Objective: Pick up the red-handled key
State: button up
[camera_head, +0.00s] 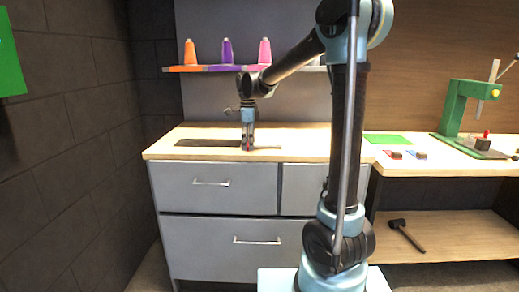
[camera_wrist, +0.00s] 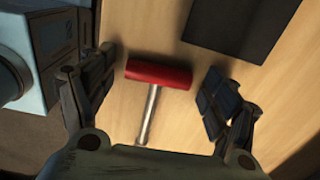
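The red-handled key lies on the wooden worktop (camera_head: 305,140). In the wrist view its red handle (camera_wrist: 158,73) runs across the picture between my fingers, and its silver shaft (camera_wrist: 148,115) points down towards my palm. In the head view only a small red patch (camera_head: 247,148) shows under my gripper; the rest is hard to make out. My gripper (camera_head: 248,147) points down just above the worktop. In the wrist view my gripper (camera_wrist: 160,92) is open, with one finger on each side of the key and gaps between the fingers and the handle.
A dark mat (camera_head: 200,142) lies on the worktop beside my gripper. Drawers (camera_head: 215,185) are below. Orange, purple and pink spools (camera_head: 264,52) stand on a shelf behind. A green press (camera_head: 457,108), a green mat (camera_head: 387,139) and small blocks (camera_head: 416,155) are on the right bench; a hammer (camera_head: 404,233) lies below.

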jog(key=c, duration=0.9)
jog(key=shift+c, duration=0.2)
